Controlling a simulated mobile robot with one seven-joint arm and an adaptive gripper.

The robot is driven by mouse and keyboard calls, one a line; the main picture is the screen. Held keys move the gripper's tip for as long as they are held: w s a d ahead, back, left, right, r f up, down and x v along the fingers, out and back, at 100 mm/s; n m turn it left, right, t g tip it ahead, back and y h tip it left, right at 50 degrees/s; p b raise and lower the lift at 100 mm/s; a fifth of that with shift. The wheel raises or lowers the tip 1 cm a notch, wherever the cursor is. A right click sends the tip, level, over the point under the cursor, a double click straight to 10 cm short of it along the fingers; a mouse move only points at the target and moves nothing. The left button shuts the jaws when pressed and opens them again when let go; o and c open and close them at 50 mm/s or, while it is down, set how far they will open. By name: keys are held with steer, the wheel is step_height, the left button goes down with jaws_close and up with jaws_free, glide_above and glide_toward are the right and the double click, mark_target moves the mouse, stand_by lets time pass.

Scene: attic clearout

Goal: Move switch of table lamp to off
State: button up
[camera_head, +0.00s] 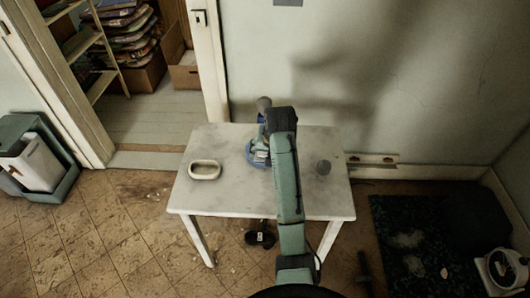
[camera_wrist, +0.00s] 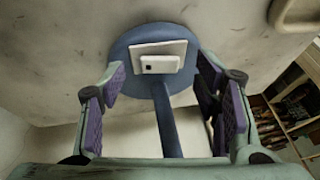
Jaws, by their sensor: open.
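The table lamp has a round blue base (camera_head: 250,157) on the white table (camera_head: 235,195) and a grey head (camera_head: 264,103). In the wrist view the blue base (camera_wrist: 124,52) carries a white plate with a small raised white switch (camera_wrist: 158,65), which has a dark square mark. The blue stem (camera_wrist: 167,125) runs toward the bottom of the picture. I cannot tell the switch's position. My gripper (camera_wrist: 162,75) is open and empty, its purple-padded fingers to the left and right of the switch and stem. In the head view my arm partly covers the lamp.
A cream oval dish (camera_head: 204,170) stands on the table left of the lamp. The wall (camera_head: 330,80) is close behind the table. Bare tabletop lies in front of the dish.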

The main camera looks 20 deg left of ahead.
mark_target(264, 154)
steer(key=shift+x, duration=1.2)
steer(key=shift+c, duration=0.4)
